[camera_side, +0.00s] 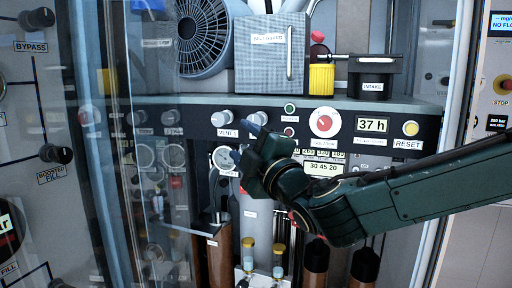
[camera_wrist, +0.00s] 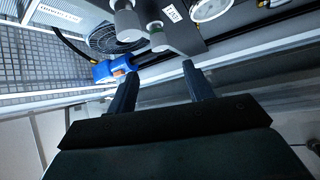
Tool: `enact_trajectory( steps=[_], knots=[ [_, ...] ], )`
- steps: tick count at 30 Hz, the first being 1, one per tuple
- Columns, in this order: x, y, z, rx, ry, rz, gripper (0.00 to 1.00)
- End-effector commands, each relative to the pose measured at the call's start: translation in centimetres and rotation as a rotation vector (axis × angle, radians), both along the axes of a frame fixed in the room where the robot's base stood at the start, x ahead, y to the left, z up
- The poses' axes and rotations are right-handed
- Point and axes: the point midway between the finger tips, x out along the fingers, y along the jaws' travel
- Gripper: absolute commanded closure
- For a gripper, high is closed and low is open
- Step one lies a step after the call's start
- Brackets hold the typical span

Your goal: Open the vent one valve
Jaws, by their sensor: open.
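The vent one valve is a pale grey round knob (camera_side: 221,117) on the dark control strip in the side view. A white label reading VENT 1 (camera_side: 227,133) sits just below it. A similar knob (camera_side: 257,117) is to its right. My gripper (camera_side: 243,143) is open and appears empty, just below and right of the vent one knob in the picture. In the wrist view my two fingers (camera_wrist: 160,70) are spread apart, with two grey knobs (camera_wrist: 128,22) (camera_wrist: 158,36) beyond the tips. I cannot tell which of these is vent one. No contact with a knob is visible.
A grey box (camera_side: 270,55) and a fan (camera_side: 203,35) stand above the strip. A red knob (camera_side: 323,122) and a yellow reset button (camera_side: 411,128) are to the right. A clear glass door (camera_side: 140,60) stands at left. Bottles and tubes (camera_side: 278,258) are below.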

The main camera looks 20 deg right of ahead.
Motion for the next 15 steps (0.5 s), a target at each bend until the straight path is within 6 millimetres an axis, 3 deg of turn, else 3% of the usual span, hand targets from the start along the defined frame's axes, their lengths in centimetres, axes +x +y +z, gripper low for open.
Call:
enact_trajectory(
  steps=[15],
  knots=[
    [5.0,0.5,1.3,0.001,-0.001,-0.001,0.49]
  ],
)
